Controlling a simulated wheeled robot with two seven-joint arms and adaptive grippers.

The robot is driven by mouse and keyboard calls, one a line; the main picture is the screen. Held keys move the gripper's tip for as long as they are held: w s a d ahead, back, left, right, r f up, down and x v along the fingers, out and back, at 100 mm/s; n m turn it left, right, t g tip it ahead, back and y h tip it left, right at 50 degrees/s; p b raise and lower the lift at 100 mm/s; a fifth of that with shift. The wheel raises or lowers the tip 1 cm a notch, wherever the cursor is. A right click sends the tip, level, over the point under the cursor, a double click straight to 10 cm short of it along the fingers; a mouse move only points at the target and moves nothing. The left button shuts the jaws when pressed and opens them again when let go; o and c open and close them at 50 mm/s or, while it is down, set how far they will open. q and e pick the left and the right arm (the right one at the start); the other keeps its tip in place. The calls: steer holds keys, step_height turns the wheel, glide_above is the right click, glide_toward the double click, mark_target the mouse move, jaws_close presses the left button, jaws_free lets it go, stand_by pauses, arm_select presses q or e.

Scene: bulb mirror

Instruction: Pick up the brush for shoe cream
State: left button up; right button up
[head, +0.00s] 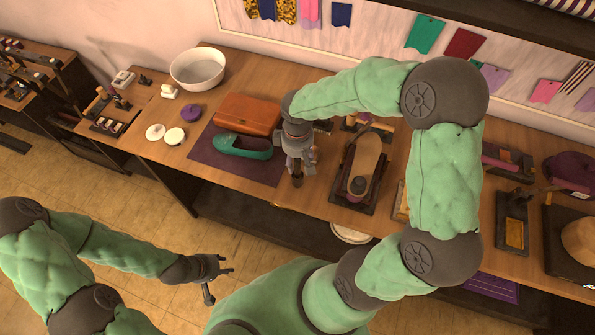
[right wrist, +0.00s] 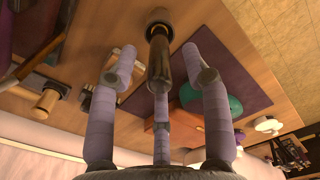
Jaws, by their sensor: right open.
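A slim brown cylinder with a dark rounded end, which looks like the brush for shoe cream (right wrist: 158,58), lies between the spread fingers of my right gripper (right wrist: 160,75) in the right wrist view. In the head view my right gripper (head: 298,165) is over the table's front part, right of the green shoe, and the brown end of the brush (head: 297,181) shows just below it. My right gripper is open; whether a finger touches the brush I cannot tell. My left gripper (head: 220,284) is open and empty, low over the floor in front of the table.
A green shoe (head: 241,147) and a brown box (head: 246,114) are on a purple mat (head: 206,158). A shoe stand (head: 360,165) is close on the right. A white bowl (head: 197,69), a purple disc (head: 191,112) and white round tins (head: 174,136) are left.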

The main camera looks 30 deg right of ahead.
step_height(320, 180, down, 3)
steer(key=shift+r, duration=0.2)
steer(key=shift+c, duration=0.2)
jaws_close()
step_height(320, 180, up, 10)
steer(key=shift+r+p, duration=0.1)
steer(key=shift+p, duration=0.7)
